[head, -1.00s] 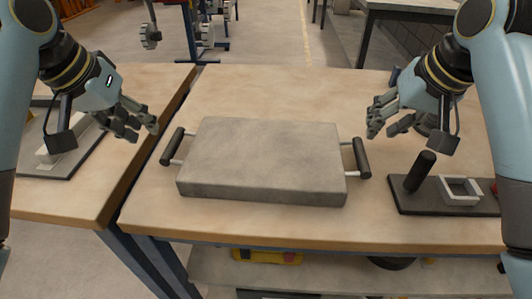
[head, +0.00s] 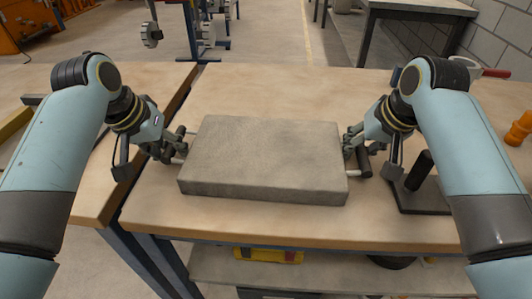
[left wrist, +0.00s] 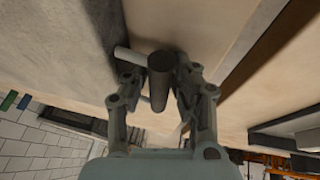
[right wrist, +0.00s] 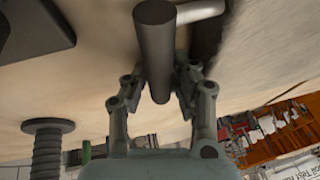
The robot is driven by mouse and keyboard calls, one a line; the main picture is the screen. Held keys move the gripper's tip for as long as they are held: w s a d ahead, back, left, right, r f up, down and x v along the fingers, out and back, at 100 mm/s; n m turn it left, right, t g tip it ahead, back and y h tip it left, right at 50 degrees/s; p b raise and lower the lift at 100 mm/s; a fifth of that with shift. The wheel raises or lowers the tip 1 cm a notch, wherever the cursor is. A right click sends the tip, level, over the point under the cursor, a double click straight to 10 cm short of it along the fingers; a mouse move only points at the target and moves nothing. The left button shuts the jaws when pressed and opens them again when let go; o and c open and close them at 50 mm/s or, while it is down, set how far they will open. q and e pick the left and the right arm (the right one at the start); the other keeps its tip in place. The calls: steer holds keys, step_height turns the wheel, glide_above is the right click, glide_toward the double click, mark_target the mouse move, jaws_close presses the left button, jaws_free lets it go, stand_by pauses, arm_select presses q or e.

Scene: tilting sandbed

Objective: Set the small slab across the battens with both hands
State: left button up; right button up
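The small slab (head: 262,155) is a grey, stone-like block lying flat on the wooden bench top, with a dark bar handle at each short end. My left gripper (head: 176,148) is at the slab's left end; its fingers close around the left handle (left wrist: 160,80), seen in the left wrist view. My right gripper (head: 352,150) is at the right end, fingers closed around the right handle (right wrist: 156,50), seen in the right wrist view. The slab shows no gap above the bench. I cannot make out any battens.
The wooden bench (head: 290,90) is clear behind the slab. A dark board with a black upright peg (head: 420,170) stands to the right, partly behind my right arm. A second bench (head: 90,200) adjoins at the left, with a gap between them.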

arm_select(q)
steer(key=shift+c, duration=0.2)
arm_select(e)
steer(key=shift+c, duration=0.2)
arm_select(q)
jaws_close()
arm_select(e)
jaws_close()
